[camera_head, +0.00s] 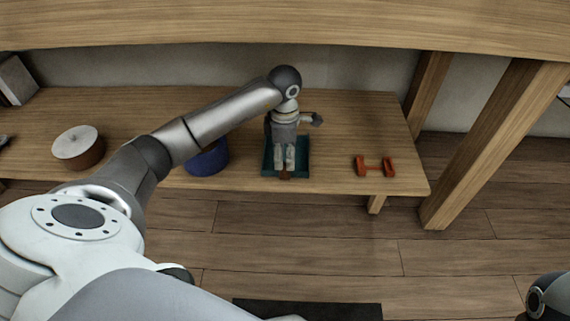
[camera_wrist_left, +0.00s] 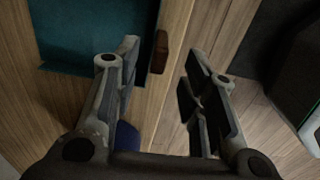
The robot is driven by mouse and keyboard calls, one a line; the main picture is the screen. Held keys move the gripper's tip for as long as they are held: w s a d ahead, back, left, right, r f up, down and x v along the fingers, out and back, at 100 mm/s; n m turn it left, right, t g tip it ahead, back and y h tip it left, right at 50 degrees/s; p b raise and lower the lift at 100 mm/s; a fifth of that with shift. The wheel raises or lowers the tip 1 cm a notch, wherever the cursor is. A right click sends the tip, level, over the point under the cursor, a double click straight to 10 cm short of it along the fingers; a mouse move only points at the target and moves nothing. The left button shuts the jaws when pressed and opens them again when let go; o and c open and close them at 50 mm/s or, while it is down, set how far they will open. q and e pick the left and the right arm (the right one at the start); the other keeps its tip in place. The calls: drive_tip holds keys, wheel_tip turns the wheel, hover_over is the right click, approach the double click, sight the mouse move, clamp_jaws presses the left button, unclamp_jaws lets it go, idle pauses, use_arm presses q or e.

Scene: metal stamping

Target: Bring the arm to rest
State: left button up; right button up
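My left gripper (camera_head: 284,160) is above the teal tray (camera_head: 302,158) on the wooden bench. In the left wrist view its two fingers (camera_wrist_left: 160,70) are spread wide with nothing between them. A small brown piece (camera_head: 284,176) is at the tray's front edge, just past the fingertips. It also shows in the left wrist view (camera_wrist_left: 160,52), beside the teal tray surface (camera_wrist_left: 90,30). I cannot tell whether it is fixed to the tray. My left arm reaches out from the lower left. My right gripper is not in view.
A blue round container (camera_head: 208,160) stands left of the tray, partly behind my arm. A brown pot with a pale lid (camera_head: 75,143) stands farther left. An orange-red bracket (camera_head: 375,166) lies at the right. A wooden beam (camera_head: 300,25) runs above the bench.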

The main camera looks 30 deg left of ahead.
use_arm(q)
wheel_tip(320, 180, up, 7)
